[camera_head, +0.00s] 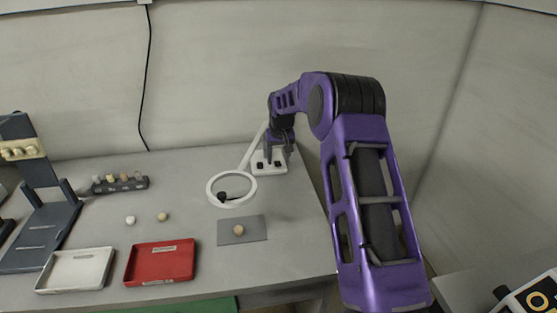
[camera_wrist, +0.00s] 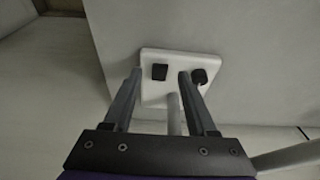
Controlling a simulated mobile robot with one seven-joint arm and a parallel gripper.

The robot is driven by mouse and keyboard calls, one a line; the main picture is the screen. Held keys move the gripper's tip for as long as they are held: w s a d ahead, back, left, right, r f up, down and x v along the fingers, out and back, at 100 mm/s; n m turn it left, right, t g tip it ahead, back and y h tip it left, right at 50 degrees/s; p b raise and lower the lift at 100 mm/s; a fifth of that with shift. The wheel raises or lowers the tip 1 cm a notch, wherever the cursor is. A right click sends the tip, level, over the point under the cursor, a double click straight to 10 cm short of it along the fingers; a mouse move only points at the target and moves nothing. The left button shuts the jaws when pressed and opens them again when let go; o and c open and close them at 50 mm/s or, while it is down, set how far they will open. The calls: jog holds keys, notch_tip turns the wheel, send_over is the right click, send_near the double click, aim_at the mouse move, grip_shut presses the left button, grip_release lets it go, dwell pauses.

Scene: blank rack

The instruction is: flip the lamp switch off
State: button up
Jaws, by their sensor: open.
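The white lamp has a ring head (camera_head: 210,193), a slanting arm and a square base (camera_head: 281,169) at the back right of the table. In the wrist view the base (camera_wrist: 178,60) carries a black square switch (camera_wrist: 159,72) and a round black knob (camera_wrist: 199,76). My gripper (camera_head: 279,150) is over the base. In the wrist view my gripper (camera_wrist: 160,76) is open and empty, its two fingers either side of the switch in the picture. The knob lies just right of the right finger. I cannot tell whether a fingertip touches the base, or whether the lamp is lit.
A red tray (camera_head: 160,262) and a white tray (camera_head: 75,270) lie at the front left. A grey mat (camera_head: 255,222) bears a small round object. A dark rack (camera_head: 120,185) and a dark stand (camera_head: 45,225) are farther left. The wall is close behind the lamp base.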

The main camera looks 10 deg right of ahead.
jog(key=p+v, duration=0.1)
jog(key=v, duration=1.5)
